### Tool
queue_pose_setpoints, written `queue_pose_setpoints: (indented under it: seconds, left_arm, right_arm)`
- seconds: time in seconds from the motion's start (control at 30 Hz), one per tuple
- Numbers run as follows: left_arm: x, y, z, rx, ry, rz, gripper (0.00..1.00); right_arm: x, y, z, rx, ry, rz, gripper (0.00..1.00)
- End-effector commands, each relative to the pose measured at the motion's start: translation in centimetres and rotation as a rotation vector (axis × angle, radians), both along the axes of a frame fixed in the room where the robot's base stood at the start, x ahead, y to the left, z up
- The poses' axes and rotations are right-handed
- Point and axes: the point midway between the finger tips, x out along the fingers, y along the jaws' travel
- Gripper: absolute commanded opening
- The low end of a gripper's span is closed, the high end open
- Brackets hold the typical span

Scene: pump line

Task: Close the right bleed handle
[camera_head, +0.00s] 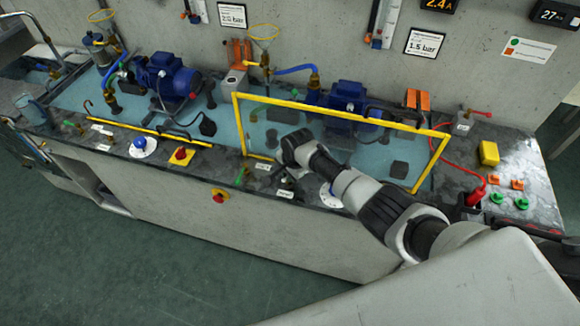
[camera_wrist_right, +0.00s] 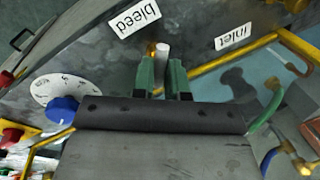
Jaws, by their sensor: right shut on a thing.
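My right arm reaches in from the lower right in the head view, with its right gripper (camera_head: 288,180) pointing down at the bench's front edge, largely hidden under the wrist. In the right wrist view the two green fingers of the right gripper (camera_wrist_right: 163,72) are shut on a pale, rounded handle end (camera_wrist_right: 162,52). A bit of brass shows beside it. The white "bleed" label (camera_wrist_right: 134,19) lies just beyond, so this looks like the right bleed handle. The handle's lower part and its angle are hidden by the fingers. My left gripper is not in view.
A yellow-framed clear guard (camera_head: 340,104) stands upright behind the wrist, before the right blue pump (camera_head: 347,97). A blue knob (camera_wrist_right: 62,110) on a white dial sits close to the gripper. A red plug (camera_head: 475,196) and coloured buttons (camera_head: 497,198) are at the right end.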

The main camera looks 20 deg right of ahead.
Motion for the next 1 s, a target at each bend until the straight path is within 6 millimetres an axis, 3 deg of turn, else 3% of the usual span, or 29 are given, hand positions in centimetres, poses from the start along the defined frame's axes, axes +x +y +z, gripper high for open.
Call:
queue_pose_setpoints:
  seconds: [0.1, 0.4, 1.0]
  left_arm:
    - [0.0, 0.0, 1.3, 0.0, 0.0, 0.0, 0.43]
    - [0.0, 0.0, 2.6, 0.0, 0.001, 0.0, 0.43]
    - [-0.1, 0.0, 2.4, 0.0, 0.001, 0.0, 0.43]
  right_arm:
    - [-0.1, 0.2, 0.3, 0.003, 0.004, -0.111, 0.0]
    - [-0.1, 0.4, 0.1, 0.002, 0.002, -0.395, 0.0]
    - [0.0, 0.4, -0.2, -0.002, 0.002, -0.897, 0.0]
